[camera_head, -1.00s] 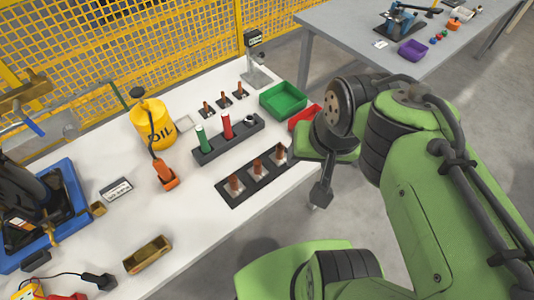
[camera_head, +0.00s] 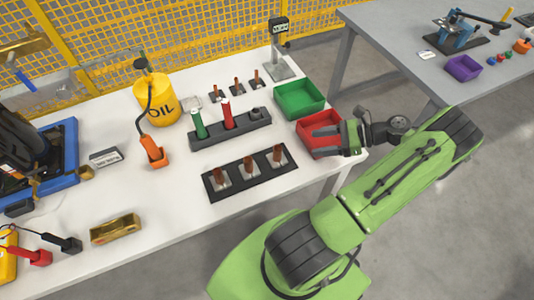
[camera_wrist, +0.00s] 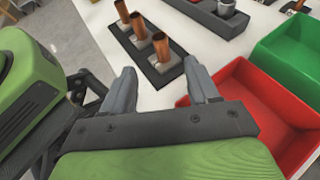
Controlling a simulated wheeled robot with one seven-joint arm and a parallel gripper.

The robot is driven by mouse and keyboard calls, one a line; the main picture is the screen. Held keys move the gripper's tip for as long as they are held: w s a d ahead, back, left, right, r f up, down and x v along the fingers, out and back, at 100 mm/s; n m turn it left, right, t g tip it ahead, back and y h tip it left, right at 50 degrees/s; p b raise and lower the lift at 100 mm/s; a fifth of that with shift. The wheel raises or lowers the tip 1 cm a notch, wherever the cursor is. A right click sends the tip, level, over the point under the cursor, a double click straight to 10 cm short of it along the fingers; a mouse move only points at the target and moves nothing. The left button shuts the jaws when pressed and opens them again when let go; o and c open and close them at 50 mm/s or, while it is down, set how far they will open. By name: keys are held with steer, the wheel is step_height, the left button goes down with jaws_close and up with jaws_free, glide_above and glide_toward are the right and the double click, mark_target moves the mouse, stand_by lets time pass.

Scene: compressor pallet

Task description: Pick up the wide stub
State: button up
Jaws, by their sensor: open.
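Three copper-coloured stubs stand upright in pale sockets on a black rack (camera_head: 262,179): a left one (camera_head: 218,176), a middle one (camera_head: 247,163) and a right one (camera_head: 277,153). Three slimmer-looking ones (camera_head: 237,84) stand on small dark bases farther back. I cannot tell by width which is the wide stub. My gripper (camera_head: 318,138) is open and empty, over the red bin and right of the rack. In the wrist view the front stubs (camera_wrist: 161,47) show beyond my spread fingers (camera_wrist: 160,68), apart from them.
The red bin (camera_head: 341,148) and green bin (camera_head: 299,100) stand at the table's right end. A dark holder (camera_head: 232,135) with a green and a red tube stands behind the rack. A yellow oil can (camera_head: 158,106) and brass block (camera_head: 115,229) are left.

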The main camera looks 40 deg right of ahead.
mark_target(271, 158)
steer(key=b+x, duration=0.5)
steer(key=x, duration=1)
steer(key=shift+w+a+f, duration=0.1)
steer(key=shift+w+a, duration=0.05)
steer(key=shift+a, duration=0.15)
jaws_close()
